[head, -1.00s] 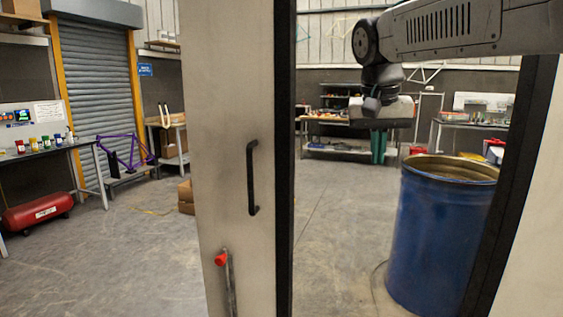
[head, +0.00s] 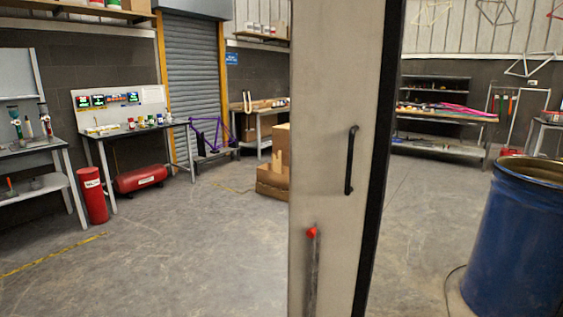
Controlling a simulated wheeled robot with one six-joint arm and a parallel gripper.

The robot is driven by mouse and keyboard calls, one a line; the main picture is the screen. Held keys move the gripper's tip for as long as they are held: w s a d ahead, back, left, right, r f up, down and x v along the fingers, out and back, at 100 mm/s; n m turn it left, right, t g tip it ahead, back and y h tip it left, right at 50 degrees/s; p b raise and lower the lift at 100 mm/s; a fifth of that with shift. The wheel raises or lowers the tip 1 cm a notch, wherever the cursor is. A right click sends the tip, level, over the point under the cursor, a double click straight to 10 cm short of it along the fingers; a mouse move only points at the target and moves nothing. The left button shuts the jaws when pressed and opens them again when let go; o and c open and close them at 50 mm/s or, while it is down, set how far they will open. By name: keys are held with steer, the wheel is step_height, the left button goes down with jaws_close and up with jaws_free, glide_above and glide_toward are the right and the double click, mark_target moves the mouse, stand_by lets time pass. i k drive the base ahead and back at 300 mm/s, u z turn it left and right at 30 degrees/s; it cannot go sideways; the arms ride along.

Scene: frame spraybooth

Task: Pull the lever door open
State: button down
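Lower down, a lever with a red knob (head: 312,233) and a grey rod (head: 312,275) shows on the panel. My gripper and arm do not show in the head view now, so I cannot see whether anything is held.
A blue drum (head: 515,240) stands on the right beyond the door. Stacked cardboard boxes (head: 273,180) sit behind the door's left side. A red extinguisher (head: 92,195) and a red tank (head: 140,178) are at the left. The floor (head: 190,250) left of the door is clear.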

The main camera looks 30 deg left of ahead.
mark_target(346, 55)
steer(key=u, duration=0.15)
steer(key=k, duration=0.3)
steer(key=u, duration=1.25)
steer(key=i, duration=0.75)
steer(key=z, duration=0.65)
steer(key=i, duration=0.65)
steer(key=z, duration=0.75)
